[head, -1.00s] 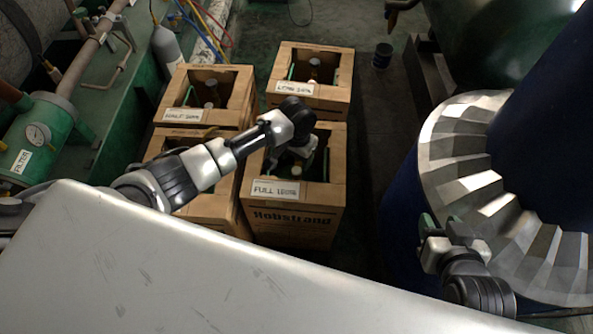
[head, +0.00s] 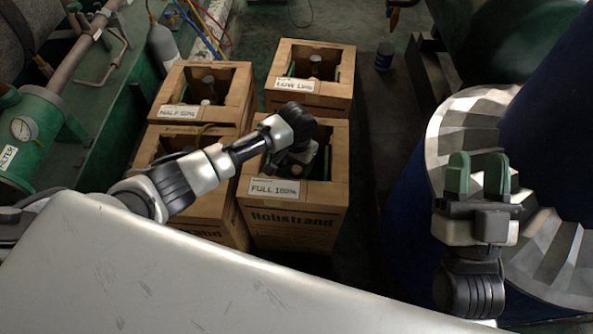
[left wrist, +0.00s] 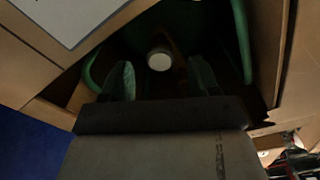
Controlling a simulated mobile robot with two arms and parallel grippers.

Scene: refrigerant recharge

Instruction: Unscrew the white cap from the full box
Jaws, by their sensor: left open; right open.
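The full box (head: 292,226) is a brown carton labelled "FULL 100%", at the front right of the group of boxes. My left arm reaches over it from the left, and my left gripper (head: 295,168) points down into its open top, partly hidden by the wrist. In the left wrist view the white cap (left wrist: 159,60) shows just beyond and between the two green fingers of my left gripper (left wrist: 160,82), which are apart and not closed on it. My right gripper (head: 478,175) is open and empty at the right, fingers pointing up.
A box labelled "HALF 50%" (head: 178,113), a box labelled "LOW" (head: 298,87) and another box (head: 215,217) stand close around the full box. A blue drum with a ridged metal rim (head: 440,150) is at the right. A pale panel (head: 180,275) fills the lower left.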

